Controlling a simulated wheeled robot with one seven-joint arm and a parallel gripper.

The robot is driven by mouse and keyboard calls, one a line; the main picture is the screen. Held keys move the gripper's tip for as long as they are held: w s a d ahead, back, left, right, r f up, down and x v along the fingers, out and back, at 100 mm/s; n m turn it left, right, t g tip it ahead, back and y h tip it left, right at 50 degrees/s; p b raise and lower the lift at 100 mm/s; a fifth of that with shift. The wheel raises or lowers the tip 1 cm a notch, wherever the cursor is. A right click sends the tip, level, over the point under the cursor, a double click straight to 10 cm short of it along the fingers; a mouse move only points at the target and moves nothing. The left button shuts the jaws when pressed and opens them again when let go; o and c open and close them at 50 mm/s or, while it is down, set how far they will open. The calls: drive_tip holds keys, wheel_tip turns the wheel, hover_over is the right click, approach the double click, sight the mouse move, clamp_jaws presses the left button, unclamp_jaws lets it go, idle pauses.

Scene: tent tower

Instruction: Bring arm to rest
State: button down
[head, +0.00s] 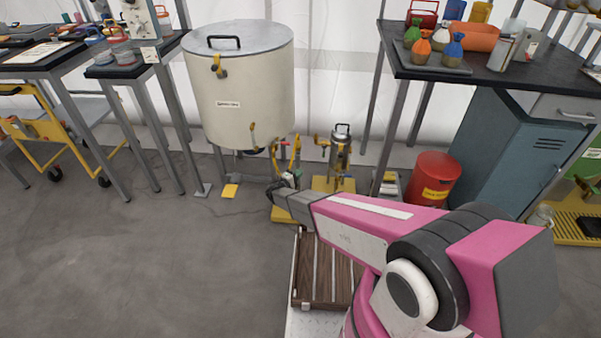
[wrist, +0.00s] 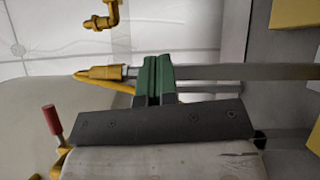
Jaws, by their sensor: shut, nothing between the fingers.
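My gripper (wrist: 159,65) shows in the wrist view as a dark bar with two green fingers close together, with nothing between them. In the head view my pink and grey arm reaches out from the lower right. Its far end (head: 283,187) is low, near the yellow fittings under the large cream tank (head: 243,98). I cannot tell whether it touches them. In the wrist view a yellow nozzle-like fitting (wrist: 98,72) and a grey pipe (wrist: 210,73) lie behind the fingertips.
A small steel canister (head: 340,153) stands right of the tank. A red drum (head: 433,178) and a blue cabinet (head: 500,135) stand further right, by a dark table (head: 480,72). A slatted wooden deck (head: 322,265) lies below my arm. The floor (head: 130,260) at left is clear.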

idle(0.3)
drive_tip(key=s+d+r+m+g, duration=0.4)
drive_tip(key=d+r+g, duration=0.25)
drive_tip(key=d, duration=0.45)
drive_tip(key=s+d+r+m+g, duration=0.3)
drive_tip(key=s+d+r+g, duration=0.3)
drive_tip(key=d, duration=0.4)
drive_tip(key=s+d+r+m+g+y, duration=0.1)
drive_tip(key=s+d+r+m+y, duration=0.1)
drive_tip(key=s+r+y, duration=0.3)
drive_tip(key=s+d+r+m+g+y, duration=0.1)
drive_tip(key=s+d+r+y, duration=0.4)
drive_tip(key=s+r, duration=0.6)
drive_tip(key=shift+s+d+m+y, duration=0.15)
drive_tip(key=shift+m+y, duration=0.35)
drive_tip(key=shift+m, duration=0.4)
